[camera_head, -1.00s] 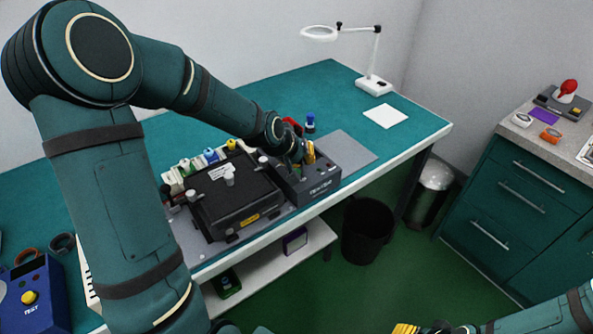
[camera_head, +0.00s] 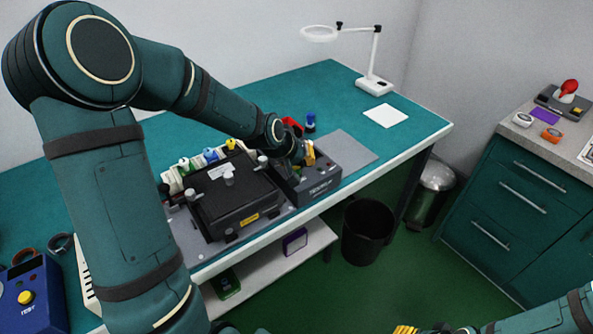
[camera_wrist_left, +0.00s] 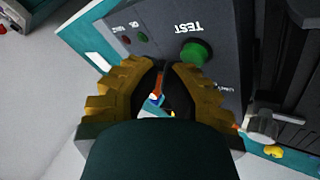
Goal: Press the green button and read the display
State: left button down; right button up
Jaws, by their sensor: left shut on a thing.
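The dark grey tester box (camera_head: 322,181) stands on the bench, beside a black lidded fixture (camera_head: 232,200). In the left wrist view its panel (camera_wrist_left: 222,22) shows a round green button (camera_wrist_left: 195,53) by the word TEST, with a small red and a small green lamp. My left gripper (camera_head: 306,155) is just above the box. In the left wrist view its yellow fingers (camera_wrist_left: 162,72) are closed in beside the button, not visibly touching it; what they hold cannot be made out. My right gripper (camera_head: 406,329) is partly cut off at the bottom edge. No lit display is readable.
A blue box (camera_head: 32,296) with a yellow button stands at the bench's left end. Colourful bottles line the fixture's back. A grey mat (camera_head: 352,149), white pad (camera_head: 385,116) and magnifier lamp (camera_head: 374,84) lie to the right. A black bin (camera_head: 367,232) stands below.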

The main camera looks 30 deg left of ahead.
aim_at(302, 172)
pick_arm(q)
jog(key=shift+f+b, duration=0.4)
jog(key=shift+f, duration=0.05)
dwell(0.5)
jog(key=shift+r, duration=0.2)
jog(key=shift+r+p, duration=0.55)
jog(key=shift+r, duration=0.15)
notch_tip(302, 172, up, 5)
jog(key=p, duration=0.3)
dwell(0.4)
dwell(0.6)
